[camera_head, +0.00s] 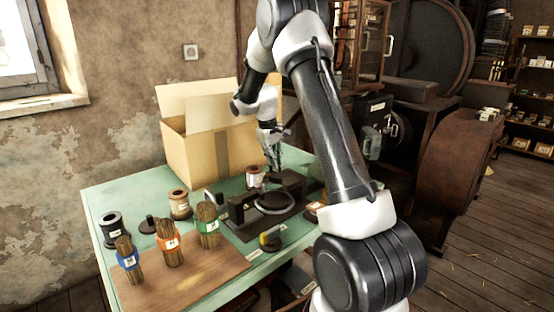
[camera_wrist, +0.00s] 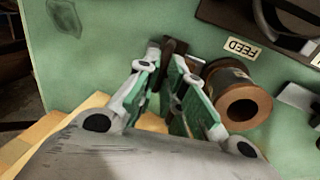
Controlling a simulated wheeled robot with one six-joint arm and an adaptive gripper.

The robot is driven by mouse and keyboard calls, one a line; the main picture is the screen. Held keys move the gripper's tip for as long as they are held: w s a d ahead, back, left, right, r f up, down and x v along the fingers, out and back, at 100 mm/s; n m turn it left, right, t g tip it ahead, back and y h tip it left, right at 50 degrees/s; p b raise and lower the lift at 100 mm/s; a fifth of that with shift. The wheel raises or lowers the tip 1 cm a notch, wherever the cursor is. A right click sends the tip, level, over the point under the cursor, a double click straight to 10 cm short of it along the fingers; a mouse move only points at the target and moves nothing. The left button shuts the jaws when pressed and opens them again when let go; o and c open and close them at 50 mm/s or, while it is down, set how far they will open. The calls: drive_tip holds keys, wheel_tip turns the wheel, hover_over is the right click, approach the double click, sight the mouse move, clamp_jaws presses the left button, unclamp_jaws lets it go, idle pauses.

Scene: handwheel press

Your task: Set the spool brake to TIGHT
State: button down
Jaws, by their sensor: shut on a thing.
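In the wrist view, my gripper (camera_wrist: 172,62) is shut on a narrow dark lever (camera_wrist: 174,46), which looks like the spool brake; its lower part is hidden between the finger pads. A brown spool (camera_wrist: 243,108) stands just right of the fingers. In the head view, my gripper (camera_head: 274,163) reaches down to the table's far side, beside the spool (camera_head: 255,177) and behind a black winding device (camera_head: 238,213). The lever cannot be made out there. No TIGHT mark is readable in either view.
A FEED label (camera_wrist: 243,47) lies beyond the spool. An open cardboard box (camera_head: 195,155) stands left of my arm. Bundles with blue, orange and green bands (camera_head: 168,243) stand at the green table's (camera_head: 107,192) front left, near other spools (camera_head: 110,228).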

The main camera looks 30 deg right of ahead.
sight(270, 174)
drive_tip(key=a, duration=0.3)
drive_tip(key=shift+s+a, duration=0.2)
drive_tip(key=shift+s, duration=0.1)
drive_tip(key=c, duration=1.5)
unclamp_jaws()
drive_tip(key=shift+a, duration=0.15)
drive_tip(key=r, duration=0.4)
drive_tip(key=a+r, duration=0.1)
drive_tip(key=r, duration=0.3)
drive_tip(key=a+r, duration=0.1)
drive_tip(key=r, duration=0.2)
drive_tip(key=shift+s+a+r, duration=0.1)
drive_tip(key=shift+s+r, duration=0.15)
drive_tip(key=shift+r, duration=0.15)
